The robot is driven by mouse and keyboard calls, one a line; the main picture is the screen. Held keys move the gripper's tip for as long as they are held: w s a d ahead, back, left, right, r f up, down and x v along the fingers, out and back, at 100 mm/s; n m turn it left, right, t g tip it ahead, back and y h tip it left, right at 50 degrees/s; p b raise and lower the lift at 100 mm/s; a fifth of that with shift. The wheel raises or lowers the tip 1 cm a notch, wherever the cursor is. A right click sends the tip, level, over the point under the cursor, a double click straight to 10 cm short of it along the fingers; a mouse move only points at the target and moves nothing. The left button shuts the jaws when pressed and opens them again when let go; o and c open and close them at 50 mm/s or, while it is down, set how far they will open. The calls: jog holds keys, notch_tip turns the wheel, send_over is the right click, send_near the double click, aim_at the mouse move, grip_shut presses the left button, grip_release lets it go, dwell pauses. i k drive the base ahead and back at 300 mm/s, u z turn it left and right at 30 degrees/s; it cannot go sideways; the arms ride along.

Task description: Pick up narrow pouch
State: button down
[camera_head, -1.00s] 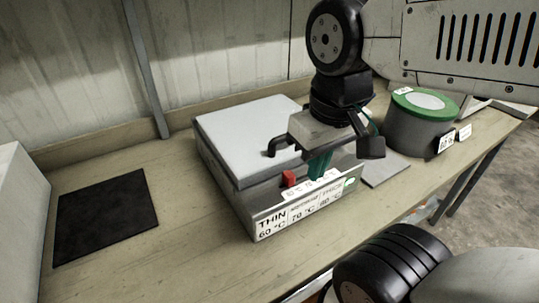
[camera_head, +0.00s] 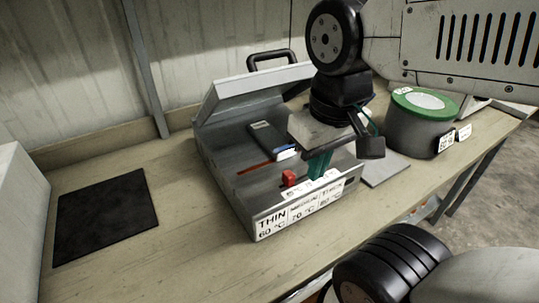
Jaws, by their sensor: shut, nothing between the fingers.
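A dark, narrow flat item (camera_head: 266,136) with a blue and white end lies inside the open grey box (camera_head: 228,186); it may be the narrow pouch, but I cannot tell for sure. An orange-red strip (camera_head: 257,168) lies beside it. My gripper (camera_head: 319,166) has teal fingers and is shut and empty above the right front part of the box, by the red knob (camera_head: 289,178). The gripper body hides the right side of the box's inside. The lid (camera_head: 250,90), with a black handle (camera_head: 272,59), stands tilted up at the back.
The box front carries a temperature label (camera_head: 290,212) reading THIN. A black mat (camera_head: 105,216) lies to the left. A grey drum with a green rim (camera_head: 418,125) and a flat grey plate (camera_head: 384,170) are to the right. The bench front left is clear.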

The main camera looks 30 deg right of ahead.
aim_at(271, 139)
jog(key=k, duration=0.5)
jog(key=z, duration=2.85)
jog(key=k, duration=1.7)
jog(key=u, duration=2.2)
